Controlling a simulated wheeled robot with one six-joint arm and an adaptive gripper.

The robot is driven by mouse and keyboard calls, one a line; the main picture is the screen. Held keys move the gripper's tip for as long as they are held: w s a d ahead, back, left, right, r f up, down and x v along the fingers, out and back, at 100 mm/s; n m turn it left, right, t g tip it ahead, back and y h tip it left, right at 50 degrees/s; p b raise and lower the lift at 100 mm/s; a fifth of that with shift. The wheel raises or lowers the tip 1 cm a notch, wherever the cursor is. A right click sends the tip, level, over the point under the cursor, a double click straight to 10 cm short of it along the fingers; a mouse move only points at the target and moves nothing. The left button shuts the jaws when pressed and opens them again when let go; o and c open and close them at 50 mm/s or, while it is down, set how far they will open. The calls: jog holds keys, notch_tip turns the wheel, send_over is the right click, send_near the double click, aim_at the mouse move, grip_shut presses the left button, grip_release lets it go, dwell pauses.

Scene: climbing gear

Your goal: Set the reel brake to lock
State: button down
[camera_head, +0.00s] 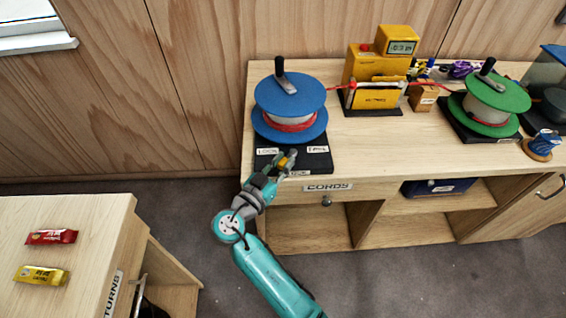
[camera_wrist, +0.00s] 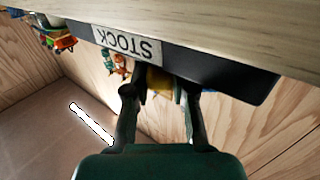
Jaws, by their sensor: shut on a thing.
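The blue cord reel (camera_head: 290,104) stands on a dark base (camera_head: 318,161) at the left end of the bench. The base has a LOCK label (camera_head: 267,152) at left and another label, apparently FREE (camera_head: 317,149), at right. My gripper (camera_head: 287,160) is at the base's front, between the two labels. A small yellow-orange piece, apparently the brake lever (camera_head: 285,163), shows between its fingers. In the wrist view my gripper (camera_wrist: 160,90) reaches past the base's front edge, where a STOCK label (camera_wrist: 127,43) shows upside down. The fingers mostly hide the lever and its exact setting.
A yellow meter machine (camera_head: 376,67) stands right of the blue reel, with a red cord running to it. A green reel (camera_head: 495,97) is farther right. A CORDS drawer (camera_head: 345,190) lies below. A separate returns table (camera_head: 90,215) holds two wrapped bars.

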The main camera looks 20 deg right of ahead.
jog(key=shift+w+a+m+g+h, duration=0.1)
jog(key=shift+w+m+g+h, duration=0.1)
jog(key=shift+m+g+h, duration=0.35)
jog(key=shift+w+a+m+g+h, duration=0.1)
jog(key=shift+w+m+g+h, duration=0.2)
jog(key=shift+g, duration=0.45)
jog(key=shift+s, duration=0.1)
jog(key=c, duration=1)
grip_release()
jog(key=shift+o, duration=0.2)
jog(key=v, duration=1.2)
jog(key=shift+s+r, duration=0.1)
